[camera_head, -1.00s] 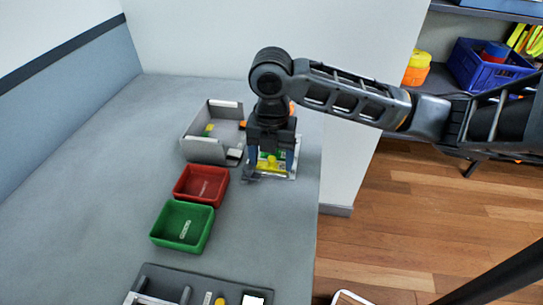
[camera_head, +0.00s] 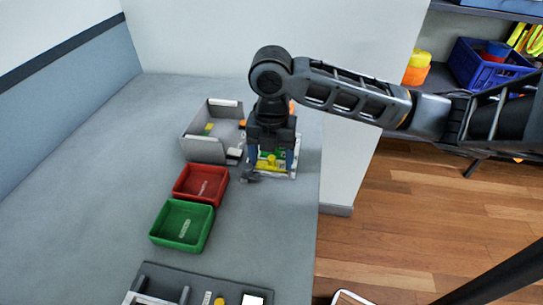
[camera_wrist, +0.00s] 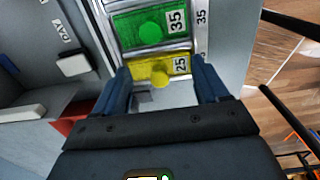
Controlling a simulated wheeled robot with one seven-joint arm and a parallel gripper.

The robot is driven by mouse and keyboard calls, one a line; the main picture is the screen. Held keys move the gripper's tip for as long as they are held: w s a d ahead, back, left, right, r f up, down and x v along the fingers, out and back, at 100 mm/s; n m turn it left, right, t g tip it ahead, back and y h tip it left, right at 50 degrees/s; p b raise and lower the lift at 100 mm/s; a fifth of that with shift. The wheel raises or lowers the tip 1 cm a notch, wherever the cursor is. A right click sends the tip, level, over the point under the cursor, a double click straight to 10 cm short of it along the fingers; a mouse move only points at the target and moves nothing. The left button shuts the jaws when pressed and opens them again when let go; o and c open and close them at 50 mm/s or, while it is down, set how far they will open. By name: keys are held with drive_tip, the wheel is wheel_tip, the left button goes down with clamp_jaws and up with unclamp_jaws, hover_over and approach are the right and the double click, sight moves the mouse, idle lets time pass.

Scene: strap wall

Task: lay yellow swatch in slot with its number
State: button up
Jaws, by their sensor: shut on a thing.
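The yellow swatch (camera_wrist: 160,70), marked 25 and with a round yellow knob, lies between the two blue fingers of my gripper (camera_wrist: 162,74). My gripper is shut on it. The swatch also shows under my gripper (camera_head: 270,160) in the head view, as a yellow patch (camera_head: 267,166). It is over the metal-framed slot rack (camera_wrist: 199,43), just below a green swatch (camera_wrist: 150,32) marked 35. That green swatch lies in a slot with 35 printed beside it. The printed number beside the yellow swatch is hidden by a finger. I cannot tell whether the swatch rests on the slot floor.
A grey open box (camera_head: 206,150) stands close left of the rack. A red bin (camera_head: 201,185) and a green bin (camera_head: 182,226) stand nearer. A dark tray (camera_head: 200,283) lies at the front. The table's right edge is close to the rack; the left tabletop is clear.

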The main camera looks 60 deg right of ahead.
drive_tip(key=shift+f, duration=0.2)
drive_tip(key=o, duration=1.1)
drive_tip(key=shift+s+f, duration=0.1)
drive_tip(key=shift+c, duration=0.2)
drive_tip(key=shift+c, duration=0.9)
drive_tip(key=shift+o, duration=0.3)
drive_tip(key=shift+a, duration=0.1)
drive_tip(key=shift+o, duration=0.6)
drive_tip(key=shift+r+p, duration=0.7)
drive_tip(key=shift+r, duration=0.5)
drive_tip(key=shift+r+p, duration=1.35)
drive_tip(key=shift+r, duration=0.65)
